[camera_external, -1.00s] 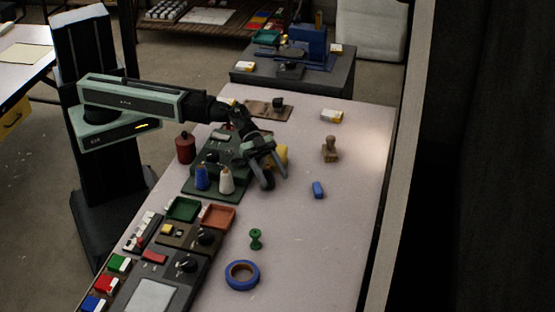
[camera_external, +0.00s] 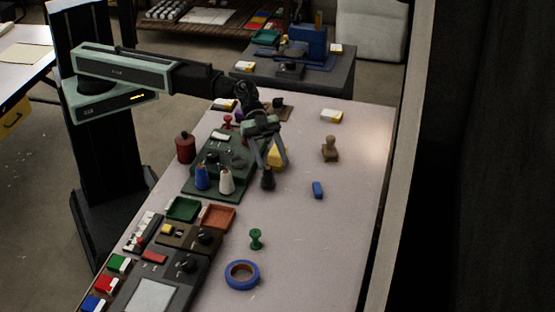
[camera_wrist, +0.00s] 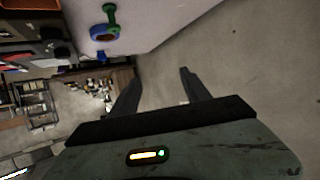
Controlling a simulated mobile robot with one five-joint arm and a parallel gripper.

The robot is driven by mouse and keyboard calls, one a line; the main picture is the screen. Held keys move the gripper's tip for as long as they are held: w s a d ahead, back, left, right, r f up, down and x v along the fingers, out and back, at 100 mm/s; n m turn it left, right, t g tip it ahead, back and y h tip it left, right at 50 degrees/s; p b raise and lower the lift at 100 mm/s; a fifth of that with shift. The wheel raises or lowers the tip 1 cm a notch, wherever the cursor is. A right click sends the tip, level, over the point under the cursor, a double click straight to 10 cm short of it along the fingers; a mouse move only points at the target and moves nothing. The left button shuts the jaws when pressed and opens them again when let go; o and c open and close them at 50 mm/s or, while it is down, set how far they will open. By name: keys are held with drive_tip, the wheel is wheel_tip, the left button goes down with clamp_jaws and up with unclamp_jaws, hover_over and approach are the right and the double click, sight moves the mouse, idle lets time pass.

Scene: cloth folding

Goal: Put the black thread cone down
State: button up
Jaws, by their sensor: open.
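The black thread cone (camera_external: 267,179) stands upright on the pale table, just right of the dark green board. My gripper (camera_external: 268,160) is over it in the outside view, with its fingers spread and apart from the cone. In the wrist view my gripper (camera_wrist: 160,85) is open with nothing between the fingers. The cone does not show in the wrist view. A white cone (camera_external: 226,181) and a blue cone (camera_external: 201,178) stand on the board (camera_external: 205,190) to the left.
A yellow object (camera_external: 277,155) is close behind the black cone, partly hidden by my gripper. A blue block (camera_external: 318,190), a wooden stamp (camera_external: 330,149), a green spool (camera_external: 256,239) and a blue tape ring (camera_external: 242,275) lie around. The table's right side is mostly clear.

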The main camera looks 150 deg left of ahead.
drive_tip(key=w+d+r+m+g+h+p, duration=0.3)
drive_tip(key=w+d+r+m+h, duration=0.1)
drive_tip(key=w+d+m+h, duration=0.4)
drive_tip(key=shift+g, duration=0.6)
drive_tip(key=f+b, duration=1.7)
drive_tip(key=shift+s+f, duration=0.2)
drive_tip(key=shift+s+a+f, duration=0.1)
drive_tip(key=shift+s+a, duration=0.05)
drive_tip(key=shift+a, duration=0.05)
drive_tip(key=w+r+p+v, duration=0.1)
drive_tip(key=p+v, duration=0.3)
drive_tip(key=v, duration=0.3)
drive_tip(key=d+r+m+g+p, duration=0.1)
drive_tip(key=d, duration=0.7)
drive_tip(key=d+m+g+p, duration=0.1)
drive_tip(key=d+p, duration=0.1)
drive_tip(key=d, duration=0.6)
drive_tip(key=d+r+m+g+h+p, duration=0.1)
drive_tip(key=d+g, duration=0.1)
drive_tip(key=d, duration=0.6)
drive_tip(key=shift+w+d+r+p, duration=0.2)
drive_tip(key=shift+d+r+p, duration=0.1)
drive_tip(key=shift+d, duration=0.05)
